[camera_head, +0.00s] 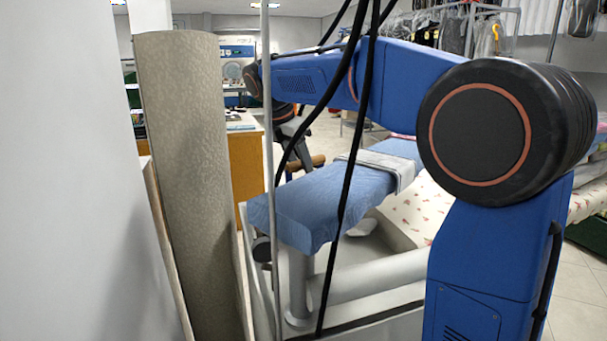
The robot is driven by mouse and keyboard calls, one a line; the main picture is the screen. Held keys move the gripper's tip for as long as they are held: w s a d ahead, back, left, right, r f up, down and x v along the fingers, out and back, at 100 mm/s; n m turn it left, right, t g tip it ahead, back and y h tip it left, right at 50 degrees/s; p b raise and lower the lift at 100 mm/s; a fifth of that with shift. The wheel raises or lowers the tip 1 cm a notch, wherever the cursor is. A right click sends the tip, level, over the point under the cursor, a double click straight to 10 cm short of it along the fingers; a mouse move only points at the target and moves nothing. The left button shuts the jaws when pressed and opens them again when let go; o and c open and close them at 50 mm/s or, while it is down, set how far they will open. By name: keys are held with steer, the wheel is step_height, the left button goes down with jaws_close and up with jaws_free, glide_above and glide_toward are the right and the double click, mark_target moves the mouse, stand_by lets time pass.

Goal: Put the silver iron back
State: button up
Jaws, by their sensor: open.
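I cannot make out the silver iron for sure in this view. The ironing board (300,205) has a blue padded cover, and its narrow end points toward the lower left. A folded whitish cloth or pad (372,170) lies across it. My gripper (295,158) is a small dark shape beyond the board, at the far end of my blue arm. It looks open, with nothing visible held in it. Black cables and the thin pole partly cross this area, so its fingertips are hard to see.
A tall grey-beige padded roll (185,170) stands close at left, beside a white wall (65,180). A thin pole (268,120) rises in front of the board. A wooden counter (246,165) stands behind. Clothes hang on a rack (455,30) at the back right. Tiled floor shows at lower right.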

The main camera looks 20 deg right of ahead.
steer(key=v, duration=0.9)
